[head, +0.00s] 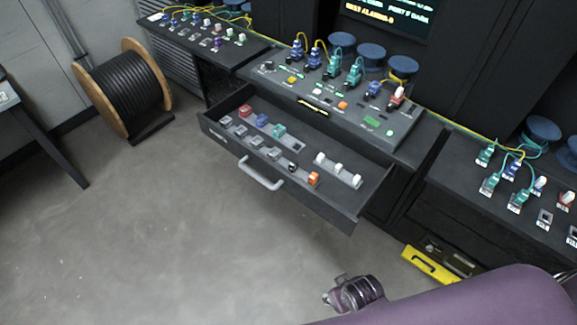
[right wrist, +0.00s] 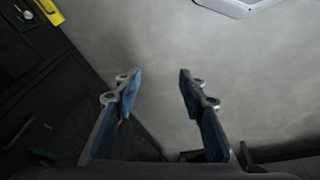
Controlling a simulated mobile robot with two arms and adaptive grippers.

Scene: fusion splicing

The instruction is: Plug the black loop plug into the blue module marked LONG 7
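A small black plug (head: 293,167) sits in the front row of the open drawer (head: 345,217), beside an orange one; it may be the loop plug, but its shape is too small to tell. Blue modules stand on the console, such as one (head: 314,61) at its back, and on the right bench (head: 511,171). Their labels are too small to read, so I cannot tell which is LONG 7. My right gripper (right wrist: 155,85) is open and empty over the grey floor in the right wrist view. My left gripper is not in view.
The drawer's pale handle (head: 261,176) juts over the floor. A yellow case (head: 432,265) lies low by the right bench and shows in the wrist view (right wrist: 48,11). A cable reel (head: 122,88) stands at left. Open floor lies before the drawer.

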